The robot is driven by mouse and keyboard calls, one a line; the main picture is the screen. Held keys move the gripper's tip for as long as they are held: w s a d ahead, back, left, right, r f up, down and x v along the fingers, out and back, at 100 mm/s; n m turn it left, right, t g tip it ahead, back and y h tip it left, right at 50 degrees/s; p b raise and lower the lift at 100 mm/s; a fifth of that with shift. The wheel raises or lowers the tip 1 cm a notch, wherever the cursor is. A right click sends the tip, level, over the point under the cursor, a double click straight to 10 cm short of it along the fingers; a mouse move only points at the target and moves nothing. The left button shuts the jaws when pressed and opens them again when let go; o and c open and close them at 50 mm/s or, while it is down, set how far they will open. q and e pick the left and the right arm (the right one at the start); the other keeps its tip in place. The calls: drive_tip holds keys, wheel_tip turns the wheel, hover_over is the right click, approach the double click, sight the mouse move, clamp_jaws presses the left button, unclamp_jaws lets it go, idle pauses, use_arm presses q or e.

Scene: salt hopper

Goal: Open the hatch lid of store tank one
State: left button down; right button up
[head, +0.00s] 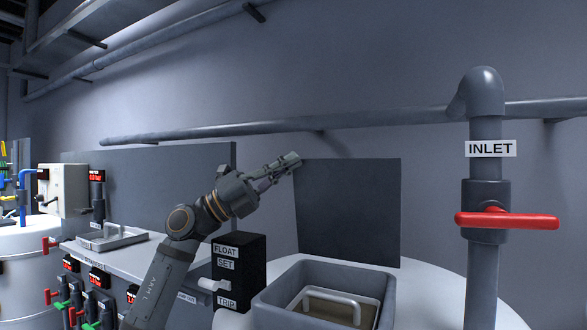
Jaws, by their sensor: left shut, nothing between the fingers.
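A dark grey square panel (350,212), which looks like the hatch lid, stands upright behind an open grey hatch frame (272,293). The frame sits on the white round tank top (432,285); no tank number is readable. Inside the frame is a pale tray or basket with a white handle (335,297). My left gripper (293,162) is shut and empty, at the panel's upper left corner. I cannot tell whether it touches the panel. My right gripper is not in view.
An inlet pipe (485,133) with a red valve handle (507,221) rises at the right. A black float box (238,262) with set and trip labels stands left of the hatch. A bench (115,256) with a metal tray and coloured valves is further left.

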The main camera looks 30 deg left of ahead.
use_arm(q)
drive_tip(key=v, duration=0.8)
drive_tip(key=shift+w, duration=0.2)
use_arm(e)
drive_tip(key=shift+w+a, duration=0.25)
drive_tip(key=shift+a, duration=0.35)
use_arm(q)
drive_tip(key=shift+a, duration=0.1)
drive_tip(key=shift+a, duration=0.15)
